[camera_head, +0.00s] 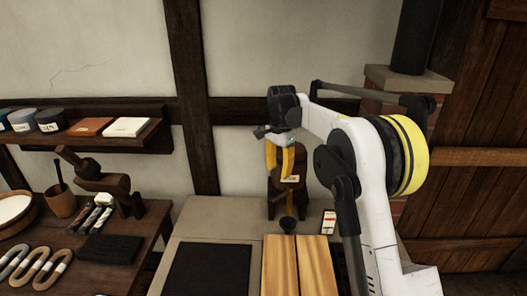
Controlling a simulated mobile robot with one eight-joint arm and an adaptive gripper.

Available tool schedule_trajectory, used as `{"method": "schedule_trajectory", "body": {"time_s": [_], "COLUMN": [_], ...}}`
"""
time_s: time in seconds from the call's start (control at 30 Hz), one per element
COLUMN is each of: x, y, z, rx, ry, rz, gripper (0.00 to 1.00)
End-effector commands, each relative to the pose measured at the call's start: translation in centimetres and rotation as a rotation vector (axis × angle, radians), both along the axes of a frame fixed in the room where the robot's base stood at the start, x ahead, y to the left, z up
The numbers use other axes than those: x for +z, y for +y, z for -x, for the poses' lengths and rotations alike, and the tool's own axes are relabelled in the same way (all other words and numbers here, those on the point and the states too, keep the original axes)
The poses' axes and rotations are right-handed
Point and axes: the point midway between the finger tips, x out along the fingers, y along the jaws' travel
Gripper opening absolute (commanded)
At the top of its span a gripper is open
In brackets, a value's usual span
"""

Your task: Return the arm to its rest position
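My white arm (372,215) with its yellow-banded joint (411,155) rises at the right of the view. Its forearm reaches up and left to a dark wrist (284,104). My gripper (278,165) hangs below the wrist, pointing down, with yellow parts in front of a dark brown labelled object (288,192) on the grey bench. The gripper is small and overlaps this object, so I cannot tell whether its fingers are open or shut, or whether they touch it.
The grey bench (220,215) bears a black mat (208,270), wooden boards (297,265), a small dark cup-shaped thing (288,224) and a white-and-red card (328,221). A cluttered wooden table (135,262) and a shelf (150,138) stand left. A brick pillar (405,78) stands behind my arm.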

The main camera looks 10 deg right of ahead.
Motion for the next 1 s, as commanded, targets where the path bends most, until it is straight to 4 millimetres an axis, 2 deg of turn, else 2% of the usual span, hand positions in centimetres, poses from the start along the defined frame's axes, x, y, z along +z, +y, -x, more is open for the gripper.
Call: {"method": "schedule_trajectory", "body": {"time_s": [0.17,0.33,0.53,0.67,0.77,0.9,1.0], "x": [2.6,5.1,6.0,5.1,3.7,0.6,-1.8], "y": [-0.2,-0.5,-0.9,-1.1,-1.2,-1.3,-1.4], "z": [3.4,9.0,16.6,21.8,25.7,30.9,33.9], "rx": [0.104,0.26,0.44,0.556,0.643,0.763,0.835], "ry": [-0.066,-0.162,-0.273,-0.343,-0.395,-0.463,-0.504], "rz": [0.004,0.022,0.063,0.102,0.138,0.196,0.238], "gripper": [0.37,0.37,0.37,0.37,0.37,0.37,0.37]}}
